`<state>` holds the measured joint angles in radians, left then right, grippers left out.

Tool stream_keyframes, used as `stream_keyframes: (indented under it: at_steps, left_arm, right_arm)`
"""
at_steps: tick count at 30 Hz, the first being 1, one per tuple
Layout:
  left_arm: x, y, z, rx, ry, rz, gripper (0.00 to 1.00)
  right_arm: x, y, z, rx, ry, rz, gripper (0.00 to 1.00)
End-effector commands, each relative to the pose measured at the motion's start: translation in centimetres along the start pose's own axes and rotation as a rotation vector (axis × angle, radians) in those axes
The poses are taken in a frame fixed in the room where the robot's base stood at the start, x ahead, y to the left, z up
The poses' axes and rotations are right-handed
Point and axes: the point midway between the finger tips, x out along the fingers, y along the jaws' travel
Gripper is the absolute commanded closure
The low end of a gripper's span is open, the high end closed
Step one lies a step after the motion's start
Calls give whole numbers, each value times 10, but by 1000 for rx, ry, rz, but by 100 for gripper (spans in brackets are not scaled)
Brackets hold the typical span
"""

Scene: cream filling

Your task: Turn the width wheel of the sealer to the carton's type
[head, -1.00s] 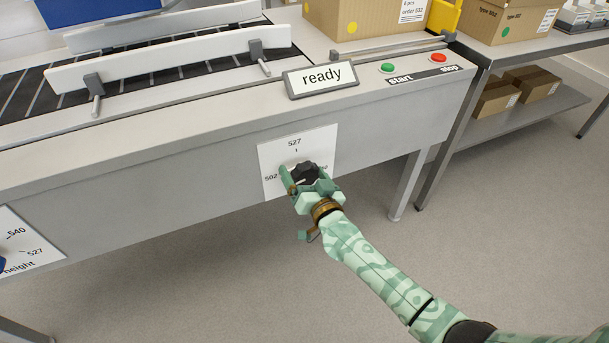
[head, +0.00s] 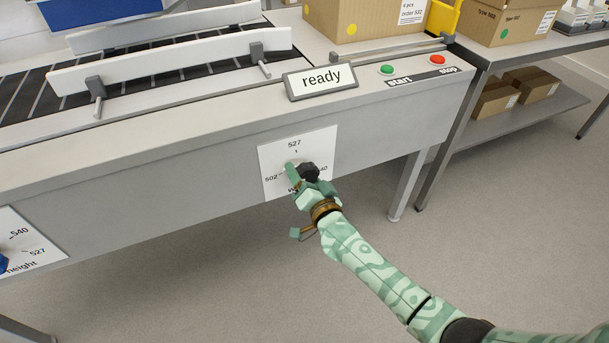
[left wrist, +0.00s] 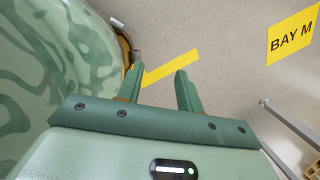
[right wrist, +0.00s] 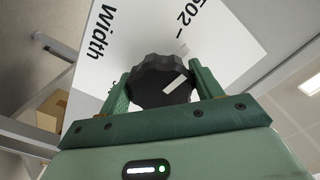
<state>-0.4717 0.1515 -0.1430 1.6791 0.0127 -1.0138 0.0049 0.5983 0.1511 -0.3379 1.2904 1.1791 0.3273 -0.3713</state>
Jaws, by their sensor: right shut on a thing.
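The black width wheel (head: 308,173) sits on a white dial plate (head: 270,155) on the sealer's front, marked 502 on the left, 527 on top and 540 on the right. My right gripper (head: 303,176) is shut on the wheel. In the right wrist view the wheel (right wrist: 150,76) is between the fingers; its white pointer line slants to the upper right, and I cannot tell which mark it meets. A carton (head: 370,20) on the sealer has a yellow dot and a label with order 502. My left gripper (left wrist: 158,88) is open and empty, outside the head view.
A ready display (head: 321,79), a green start button (head: 387,69) and a red stop button (head: 438,59) are on the sealer's top edge. A height dial (head: 30,245) is at the lower left. Cartons marked type 502 (head: 500,25) stand on the right table. The floor in front is clear.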

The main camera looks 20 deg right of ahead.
Motion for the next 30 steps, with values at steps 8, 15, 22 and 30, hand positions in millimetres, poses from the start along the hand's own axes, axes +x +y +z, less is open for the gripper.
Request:
stream_keyframes:
  at_steps: [8,15,22,30]
  left_arm:
    - [7,4,2,-9,2,9,64]
    - [10,8,8,-10,-7,18,64]
    - [11,10,9,-10,-10,21,64]
    - [6,6,2,-8,0,12,64]
  right_arm:
    - [0,-1,0,261,-1,1,58]
    - [0,-1,0,490,-1,2,58]
    - [0,-1,0,708,-1,2,58]
    - [-1,-1,0,956,-1,4,58]
